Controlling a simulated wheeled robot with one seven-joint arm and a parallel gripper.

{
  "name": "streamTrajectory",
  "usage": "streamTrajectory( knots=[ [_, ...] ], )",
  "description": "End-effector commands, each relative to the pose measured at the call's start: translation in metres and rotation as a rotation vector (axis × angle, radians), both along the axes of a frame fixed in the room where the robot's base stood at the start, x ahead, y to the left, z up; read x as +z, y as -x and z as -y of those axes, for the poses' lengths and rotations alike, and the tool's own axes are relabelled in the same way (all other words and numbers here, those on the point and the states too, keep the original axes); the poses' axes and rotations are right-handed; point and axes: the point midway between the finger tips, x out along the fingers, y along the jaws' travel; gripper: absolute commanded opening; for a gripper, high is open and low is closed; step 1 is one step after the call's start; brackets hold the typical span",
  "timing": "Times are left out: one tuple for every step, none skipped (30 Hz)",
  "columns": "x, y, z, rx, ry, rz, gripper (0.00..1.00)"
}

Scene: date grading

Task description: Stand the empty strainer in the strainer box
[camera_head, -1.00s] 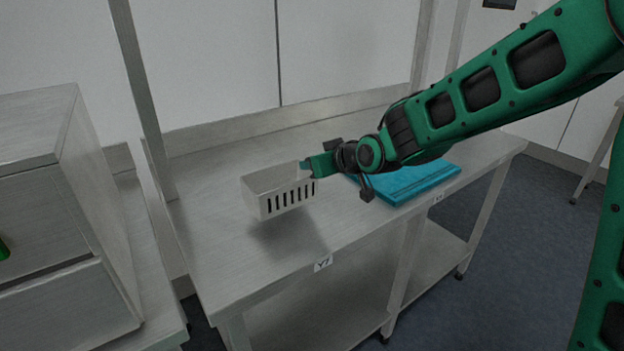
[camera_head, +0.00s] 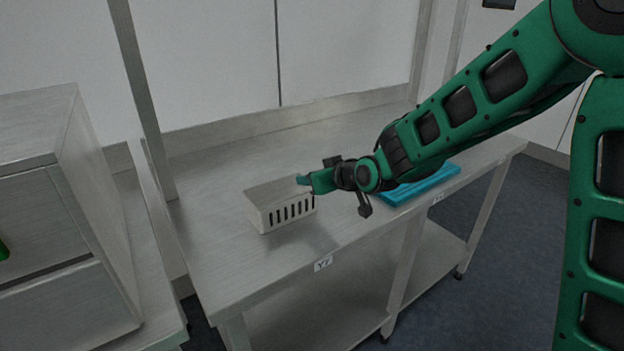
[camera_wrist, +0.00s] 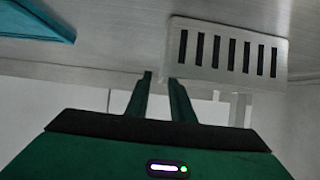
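The strainer (camera_head: 285,212) is a pale grey, open-topped box with a row of dark slots in its front wall. It is low over the left part of the steel table; whether its base touches the top I cannot tell. My gripper (camera_head: 302,181) is at the strainer's right end, shut on its upper edge. In the wrist view the two fingers (camera_wrist: 160,78) meet the left end of the slotted wall (camera_wrist: 225,52), with a narrow gap between them. The strainer's inside is mostly hidden. I see nothing that is clearly the strainer box.
A flat blue object (camera_head: 425,183) lies on the table (camera_head: 215,245) at right, partly behind my arm; it also shows in the wrist view (camera_wrist: 35,20). A steel cabinet (camera_head: 60,230) stands at far left. The table's left and back areas are clear.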

Motion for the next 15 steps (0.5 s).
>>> streamTrajectory(
  knots=[
    [0.0,0.0,0.0,0.0,0.0,0.0,0.21],
    [0.0,0.0,0.0,0.0,0.0,0.0,0.21],
    [0.001,0.0,0.0,0.0,-0.001,0.001,0.21],
    [0.002,0.0,0.0,0.0,-0.001,0.001,0.21],
    [0.003,0.001,0.001,0.0,-0.001,0.001,0.21],
    [0.004,0.003,0.002,-0.001,0.0,0.001,0.21],
    [0.006,0.004,0.003,-0.001,-0.001,0.002,0.21],
    [0.008,0.006,0.005,-0.001,-0.001,0.003,0.21],
    [0.01,0.01,0.007,-0.001,-0.001,0.003,0.21],
    [0.011,0.013,0.01,-0.001,-0.001,0.002,0.21],
    [0.014,0.016,0.012,-0.001,-0.001,0.003,0.21],
    [0.017,0.021,0.015,-0.002,-0.001,0.003,0.21],
    [0.019,0.025,0.018,-0.002,-0.002,0.003,0.21],
    [0.022,0.028,0.021,-0.002,-0.002,0.003,0.21],
    [0.025,0.033,0.024,-0.002,-0.002,0.003,0.21]
  ],
)
